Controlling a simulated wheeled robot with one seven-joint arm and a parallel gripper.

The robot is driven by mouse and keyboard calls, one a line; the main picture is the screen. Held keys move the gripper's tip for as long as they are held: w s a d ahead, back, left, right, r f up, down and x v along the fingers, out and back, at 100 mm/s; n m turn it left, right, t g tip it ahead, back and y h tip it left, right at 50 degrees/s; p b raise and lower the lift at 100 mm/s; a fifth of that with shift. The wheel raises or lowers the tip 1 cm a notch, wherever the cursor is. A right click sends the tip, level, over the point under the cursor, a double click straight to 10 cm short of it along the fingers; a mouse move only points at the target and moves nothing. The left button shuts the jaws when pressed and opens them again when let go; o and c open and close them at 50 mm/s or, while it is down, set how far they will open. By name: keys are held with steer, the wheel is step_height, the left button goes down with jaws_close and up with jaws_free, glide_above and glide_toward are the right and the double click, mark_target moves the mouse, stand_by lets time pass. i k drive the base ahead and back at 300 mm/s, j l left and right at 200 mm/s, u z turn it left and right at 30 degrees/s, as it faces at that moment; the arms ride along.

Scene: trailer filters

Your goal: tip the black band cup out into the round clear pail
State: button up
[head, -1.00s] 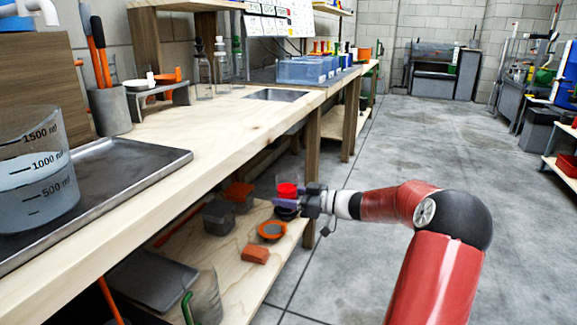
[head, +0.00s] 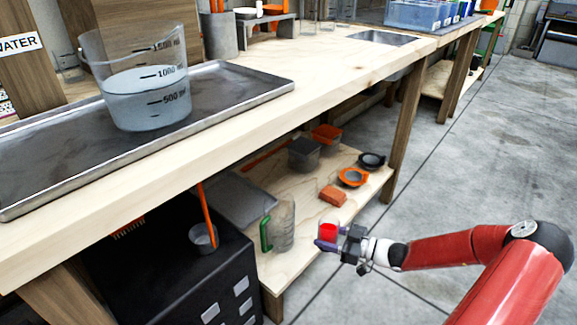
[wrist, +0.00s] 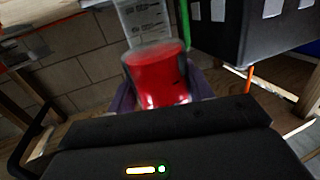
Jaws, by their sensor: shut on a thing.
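The round clear pail (head: 146,100) stands upright on the grey metal tray on the bench top. It has black volume marks and holds water-like liquid to about the 1000 mark. My gripper (head: 326,244) is shut on a small clear cup (head: 328,231) with red contents. The cup is in front of the lower shelf, well below and to the right of the pail. In the wrist view the cup (wrist: 155,75) sits between the dark fingers (wrist: 160,92) and looks blurred. I cannot make out a black band on it; the fingers hide its lower part.
The bench's front edge (head: 200,147) lies between cup and pail. The lower shelf (head: 310,183) holds a clear jug with green handle (head: 281,226), an orange block (head: 332,196) and rings. A black cabinet (head: 160,270) stands at lower left.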

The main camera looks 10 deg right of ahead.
mark_target(139, 70)
steer(key=k+u, duration=0.1)
steer(key=k, duration=0.55)
steer(key=u, duration=1.1)
